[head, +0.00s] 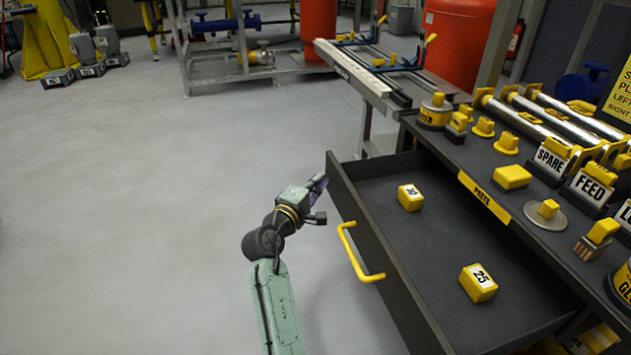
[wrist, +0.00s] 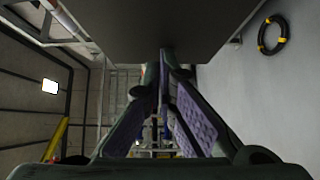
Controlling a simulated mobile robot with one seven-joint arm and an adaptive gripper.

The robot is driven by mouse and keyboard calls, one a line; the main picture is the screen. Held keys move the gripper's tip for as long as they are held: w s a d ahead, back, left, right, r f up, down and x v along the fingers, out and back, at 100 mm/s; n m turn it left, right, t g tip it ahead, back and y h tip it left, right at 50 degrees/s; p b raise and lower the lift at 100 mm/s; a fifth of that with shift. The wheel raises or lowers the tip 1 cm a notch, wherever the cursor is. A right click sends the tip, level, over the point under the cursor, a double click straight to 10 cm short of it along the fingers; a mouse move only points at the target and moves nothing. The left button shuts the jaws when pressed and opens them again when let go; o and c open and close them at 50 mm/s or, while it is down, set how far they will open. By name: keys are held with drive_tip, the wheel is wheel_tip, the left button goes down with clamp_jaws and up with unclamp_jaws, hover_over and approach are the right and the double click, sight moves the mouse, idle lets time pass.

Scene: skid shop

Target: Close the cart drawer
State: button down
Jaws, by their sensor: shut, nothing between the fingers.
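The cart drawer (head: 385,262) is pulled out from under the dark cart top (head: 428,128). Its tall dark front panel carries a yellow bar handle (head: 350,256). Inside lie two yellow blocks, one marked 30 (head: 410,198) and one marked 25 (head: 478,283). My gripper (head: 319,183) is at the far-left end of the drawer front, on its outer side. Whether it touches the panel I cannot tell. In the wrist view my gripper (wrist: 163,72) shows its two fingers close together with nothing between them. A dark flat surface fills the top of that view, close to the fingertips.
The cart top holds yellow-handled parts, SPARE (head: 549,160) and FEED (head: 590,189) signs and metal rods. A rail bench (head: 365,85) stands behind the drawer. The grey floor (head: 170,190) at left is clear. A black ring (wrist: 272,35) shows in the wrist view.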

sight(409, 161)
drive_tip(key=w+d+p, duration=0.2)
drive_tip(key=d, duration=0.6)
drive_tip(key=w+d+p, duration=0.2)
drive_tip(key=w+d, duration=0.1)
drive_tip(key=d, duration=0.5)
drive_tip(key=w+d+p, duration=0.2)
drive_tip(key=d, duration=0.6)
drive_tip(key=shift+w+r+p, duration=0.1)
drive_tip(key=shift+w+p, duration=0.25)
drive_tip(key=shift+p, duration=0.05)
drive_tip(key=shift+d, duration=0.15)
